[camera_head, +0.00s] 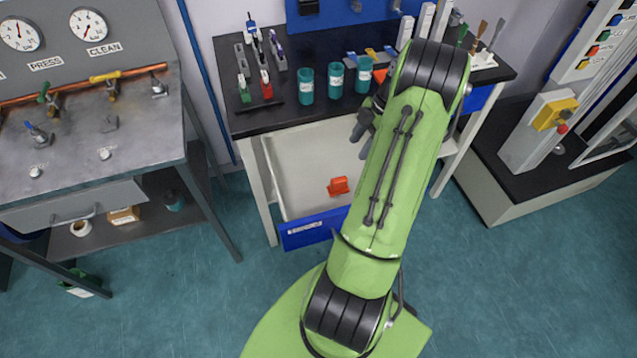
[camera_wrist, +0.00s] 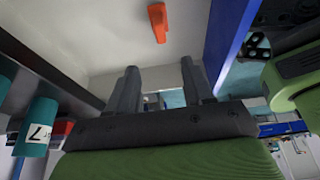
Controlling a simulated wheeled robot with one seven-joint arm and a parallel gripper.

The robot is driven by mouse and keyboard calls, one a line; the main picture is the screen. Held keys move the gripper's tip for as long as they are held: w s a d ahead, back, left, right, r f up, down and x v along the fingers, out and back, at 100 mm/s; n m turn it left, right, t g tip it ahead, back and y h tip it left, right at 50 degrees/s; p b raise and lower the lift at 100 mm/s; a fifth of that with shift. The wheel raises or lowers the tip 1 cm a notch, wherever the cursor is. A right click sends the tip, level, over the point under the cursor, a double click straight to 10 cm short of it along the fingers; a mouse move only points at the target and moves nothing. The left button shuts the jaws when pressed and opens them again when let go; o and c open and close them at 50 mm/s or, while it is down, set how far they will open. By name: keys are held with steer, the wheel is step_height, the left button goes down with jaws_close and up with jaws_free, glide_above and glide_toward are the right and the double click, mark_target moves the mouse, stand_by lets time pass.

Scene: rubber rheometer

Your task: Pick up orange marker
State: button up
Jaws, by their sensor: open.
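The orange marker (camera_head: 338,186), a small orange piece, lies on the white floor of the open drawer (camera_head: 302,236) under the black-topped bench. In the wrist view the orange marker (camera_wrist: 157,22) shows at the top, beyond the fingertips and apart from them. My gripper (camera_head: 362,124) is at the bench's front edge, above and behind the marker in the head view, partly hidden by my arm. In the wrist view my gripper (camera_wrist: 158,66) has its two dark fingers spread apart with nothing between them.
Teal cups (camera_head: 335,80) stand near the bench top's front edge, close to my gripper; one teal cup (camera_wrist: 37,125) shows at left in the wrist view. A rack of clamps (camera_head: 258,65) stands at back left.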

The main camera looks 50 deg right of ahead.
steer(key=b+x, duration=0.3)
steer(key=x, duration=1.2)
steer(key=shift+d, duration=0.1)
jaws_close()
step_height(320, 180, up, 10)
steer(key=shift+r+p, duration=0.1)
steer(key=shift+p, duration=0.9)
steer(key=c, duration=0.6)
jaws_free()
steer(key=shift+c, duration=1.2)
step_height(320, 180, up, 12)
steer(key=p, duration=0.9)
glide_above(339, 179)
